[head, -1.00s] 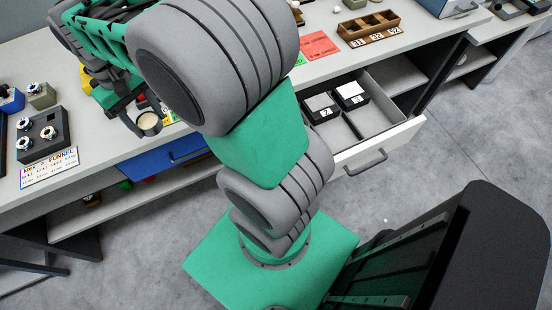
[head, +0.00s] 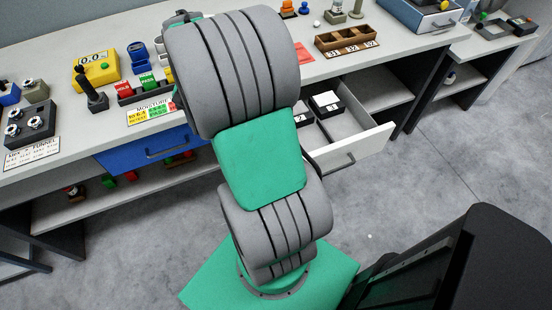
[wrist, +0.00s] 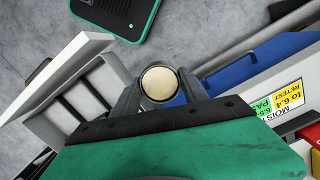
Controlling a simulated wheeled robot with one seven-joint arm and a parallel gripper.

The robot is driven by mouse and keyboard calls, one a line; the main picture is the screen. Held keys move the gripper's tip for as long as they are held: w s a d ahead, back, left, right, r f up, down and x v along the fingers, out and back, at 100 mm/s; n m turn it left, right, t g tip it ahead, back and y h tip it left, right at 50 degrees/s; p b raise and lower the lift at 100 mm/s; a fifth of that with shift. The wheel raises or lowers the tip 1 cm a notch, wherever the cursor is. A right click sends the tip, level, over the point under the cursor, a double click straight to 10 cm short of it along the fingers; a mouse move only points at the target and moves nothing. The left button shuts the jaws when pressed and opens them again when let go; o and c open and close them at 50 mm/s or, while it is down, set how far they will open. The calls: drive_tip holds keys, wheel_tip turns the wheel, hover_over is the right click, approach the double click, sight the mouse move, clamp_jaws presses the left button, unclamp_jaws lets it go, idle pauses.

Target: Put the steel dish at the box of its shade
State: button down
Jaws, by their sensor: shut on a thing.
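My gripper (wrist: 160,92) is shut on the steel dish (wrist: 160,84) in the wrist view. The dish is small and round, with a pale cream surface inside a darker rim. In the head view, the gripper and dish are hidden behind my arm. A black box with a white top and a numbered label (head: 326,104) stands in the open pale drawer (head: 362,148). A second black box (head: 303,114) is beside it, partly hidden by my arm. In the wrist view, the gripper is between a pale drawer on the left and the blue drawer on the right.
A wooden tray (head: 346,42) with numbered compartments stands on the bench above the open drawer. The blue drawer (head: 150,152) sits under the bench at left. A yellow meter (head: 96,70), red and green blocks and a moisture card (head: 152,112) stand on the bench.

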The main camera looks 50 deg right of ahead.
drive_tip(key=s+d+f+m+t+b, duration=0.1)
drive_tip(key=s+d+f+m, duration=0.3)
drive_tip(key=s+d+m, duration=0.25)
drive_tip(key=s+d+f+m+b, duration=0.1)
drive_tip(key=s+d+f+m, duration=0.45)
drive_tip(key=d, duration=0.25)
drive_tip(key=shift+y, duration=0.3)
drive_tip(key=f, duration=0.9)
drive_tip(key=shift+s+d+f, duration=0.1)
drive_tip(key=shift+s+f, duration=0.15)
drive_tip(key=shift+s, duration=0.15)
drive_tip(key=shift+f, duration=0.1)
drive_tip(key=c, duration=0.6)
unclamp_jaws()
